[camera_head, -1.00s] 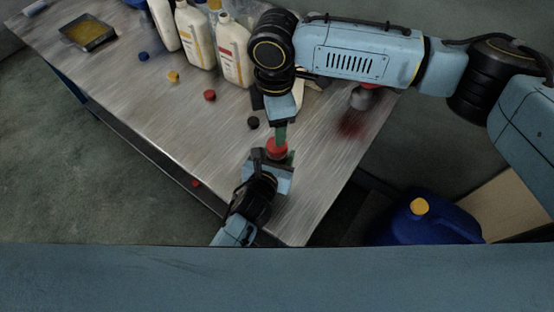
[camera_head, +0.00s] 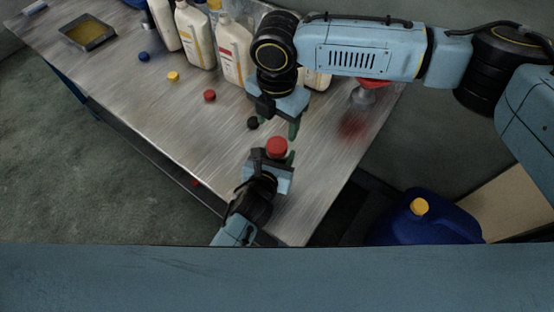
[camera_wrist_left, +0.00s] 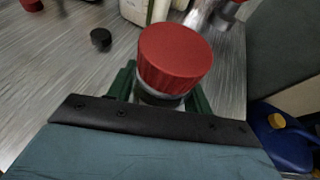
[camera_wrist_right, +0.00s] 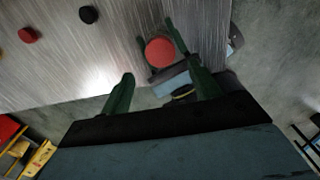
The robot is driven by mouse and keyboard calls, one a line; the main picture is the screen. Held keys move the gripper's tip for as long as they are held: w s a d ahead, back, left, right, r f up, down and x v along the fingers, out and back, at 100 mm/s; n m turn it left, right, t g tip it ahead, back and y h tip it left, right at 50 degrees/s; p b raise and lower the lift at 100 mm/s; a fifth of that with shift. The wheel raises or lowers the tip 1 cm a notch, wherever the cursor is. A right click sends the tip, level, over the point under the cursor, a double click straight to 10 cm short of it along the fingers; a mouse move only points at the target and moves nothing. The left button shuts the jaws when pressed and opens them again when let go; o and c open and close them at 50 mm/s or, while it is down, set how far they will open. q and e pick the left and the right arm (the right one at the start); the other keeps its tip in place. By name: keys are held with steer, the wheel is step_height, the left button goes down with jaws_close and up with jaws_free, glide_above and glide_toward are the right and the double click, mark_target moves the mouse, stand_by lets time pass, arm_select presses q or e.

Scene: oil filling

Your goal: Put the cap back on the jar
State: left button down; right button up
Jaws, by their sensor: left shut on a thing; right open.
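The jar (camera_wrist_left: 160,97) is held between the green fingers of my left gripper (camera_wrist_left: 162,92), which is shut on it. The red ribbed cap (camera_wrist_left: 174,57) sits on top of the jar in the left wrist view. The cap also shows in the head view (camera_head: 277,147) and in the right wrist view (camera_wrist_right: 160,52). Most of the jar is hidden below the cap. My right gripper (camera_head: 281,128) is open and empty, beyond and a little above the cap, not touching it. Its two fingers stand wide apart in the right wrist view (camera_wrist_right: 163,88).
Loose caps lie on the metal table (camera_head: 200,130): black (camera_head: 252,123), red (camera_head: 209,96), yellow (camera_head: 173,77) and blue (camera_head: 144,57). Several white bottles (camera_head: 236,50) and a red funnel (camera_head: 372,85) stand behind. A tray (camera_head: 88,32) is far left. A blue canister (camera_head: 425,222) is below right.

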mark_target(277, 144)
step_height(277, 144, down, 8)
steer(key=shift+r, duration=0.15)
stand_by(0.3)
steer(key=c, duration=1)
steer(key=shift+m, duration=0.8)
steer(key=o, duration=1.1)
step_height(277, 144, up, 12)
steer(key=shift+r, duration=0.1)
